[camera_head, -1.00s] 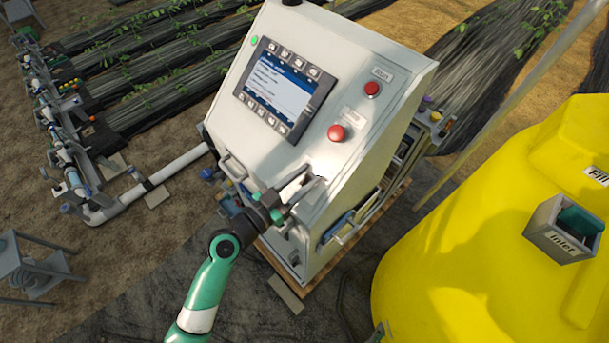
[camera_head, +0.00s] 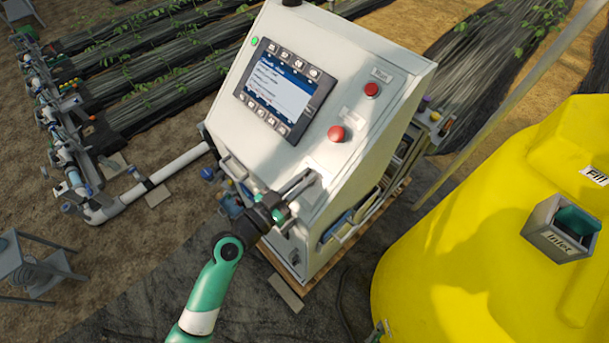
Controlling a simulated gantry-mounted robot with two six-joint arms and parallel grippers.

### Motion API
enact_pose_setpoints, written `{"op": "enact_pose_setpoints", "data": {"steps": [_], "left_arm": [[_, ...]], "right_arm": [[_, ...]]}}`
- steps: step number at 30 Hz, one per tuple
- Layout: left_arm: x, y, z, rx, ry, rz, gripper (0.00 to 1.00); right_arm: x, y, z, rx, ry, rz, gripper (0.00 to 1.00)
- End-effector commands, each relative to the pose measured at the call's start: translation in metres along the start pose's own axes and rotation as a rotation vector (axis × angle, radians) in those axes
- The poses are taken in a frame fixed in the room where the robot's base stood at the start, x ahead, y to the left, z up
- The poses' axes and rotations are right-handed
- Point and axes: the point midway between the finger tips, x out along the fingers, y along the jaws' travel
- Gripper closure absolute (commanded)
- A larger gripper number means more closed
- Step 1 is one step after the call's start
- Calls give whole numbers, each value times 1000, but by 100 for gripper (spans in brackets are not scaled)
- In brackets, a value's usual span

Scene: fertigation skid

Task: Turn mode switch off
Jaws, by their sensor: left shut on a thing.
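The control cabinet (camera_head: 222,92) is a light grey sloped box with a screen (camera_head: 278,88) and two red buttons, an upper one (camera_head: 371,89) and a lower one (camera_head: 336,133). My left gripper (camera_head: 312,175) reaches from below to the lower right part of the sloped panel, below the lower red button. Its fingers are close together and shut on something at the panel. The mode switch itself is hidden by the fingers, so its position cannot be made out. My right gripper is not in view.
A yellow tank (camera_head: 450,240) with a grey inlet box (camera_head: 562,230) stands at the right. White pipes (camera_head: 170,167) run on the left of the cabinet. A grey stand (camera_head: 35,265) is at the lower left.

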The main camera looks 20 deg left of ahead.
Motion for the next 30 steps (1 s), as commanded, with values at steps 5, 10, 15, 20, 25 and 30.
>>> {"op": "enact_pose_setpoints", "data": {"steps": [5,10,15,20,25,30], "left_arm": [[0,1,-5,-63,-7,-69,100],[0,1,-11,-155,-11,-167,100],[0,2,-14,-253,-4,-269,100],[0,1,-8,-336,9,-362,100],[0,-1,-4,-409,16,-446,100],[0,-2,-3,-460,10,-506,100]], "right_arm": [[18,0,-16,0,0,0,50],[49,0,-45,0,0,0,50],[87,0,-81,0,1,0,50],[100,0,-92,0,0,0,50],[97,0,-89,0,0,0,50],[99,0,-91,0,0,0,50]]}}
